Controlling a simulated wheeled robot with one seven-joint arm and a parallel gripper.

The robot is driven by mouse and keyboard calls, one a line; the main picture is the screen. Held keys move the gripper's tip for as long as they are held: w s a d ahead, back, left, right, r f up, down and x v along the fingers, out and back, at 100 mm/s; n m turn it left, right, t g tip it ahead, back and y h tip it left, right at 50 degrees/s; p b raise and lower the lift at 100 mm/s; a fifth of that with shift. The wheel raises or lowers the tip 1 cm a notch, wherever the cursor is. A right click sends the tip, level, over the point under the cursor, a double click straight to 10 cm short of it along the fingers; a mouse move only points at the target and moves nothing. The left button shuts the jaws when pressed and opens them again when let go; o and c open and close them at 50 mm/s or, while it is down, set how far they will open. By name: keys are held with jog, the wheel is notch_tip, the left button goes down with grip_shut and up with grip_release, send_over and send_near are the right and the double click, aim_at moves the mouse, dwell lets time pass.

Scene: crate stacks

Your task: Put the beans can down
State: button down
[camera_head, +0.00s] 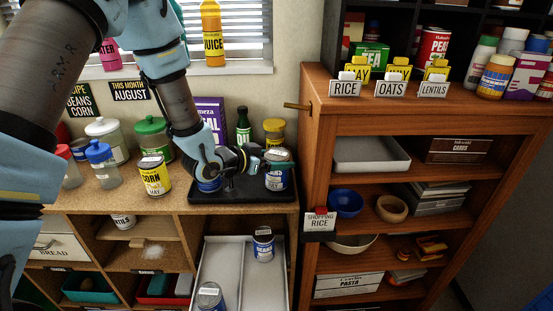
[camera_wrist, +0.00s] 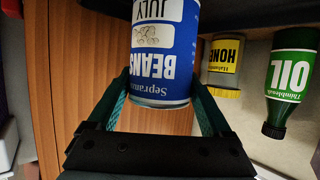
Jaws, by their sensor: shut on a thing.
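The beans can (camera_head: 277,180), with a blue and white label, is between the fingers of my gripper (camera_head: 262,163), over the right part of a black tray (camera_head: 236,194) on the counter. In the wrist view the beans can (camera_wrist: 163,60) appears upside down, with "BEANS" and "JULY" on its label. My gripper (camera_wrist: 162,92) is shut on it, one finger on each side. The can looks upright. Its base is out of the wrist view, and I cannot tell whether it touches the tray. Another blue can (camera_head: 208,184) stands on the tray's left part, partly behind my arm.
A honey jar (camera_head: 274,130), an oil bottle (camera_head: 243,126) and a purple box (camera_head: 211,112) stand behind the tray. A yellow corn can (camera_head: 154,176) stands to its left. A wooden shelf unit (camera_head: 312,150) rises close on the right. A pale bin (camera_head: 238,263) below holds cans.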

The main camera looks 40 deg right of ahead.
grip_release()
jog(key=shift+r, duration=0.1)
jog(key=shift+w+a, duration=0.1)
jog(key=shift+a, duration=0.2)
jog(key=b+v, duration=0.3)
jog(key=v, duration=0.8)
jog(key=shift+a+r, duration=0.15)
jog(key=shift+r, duration=0.05)
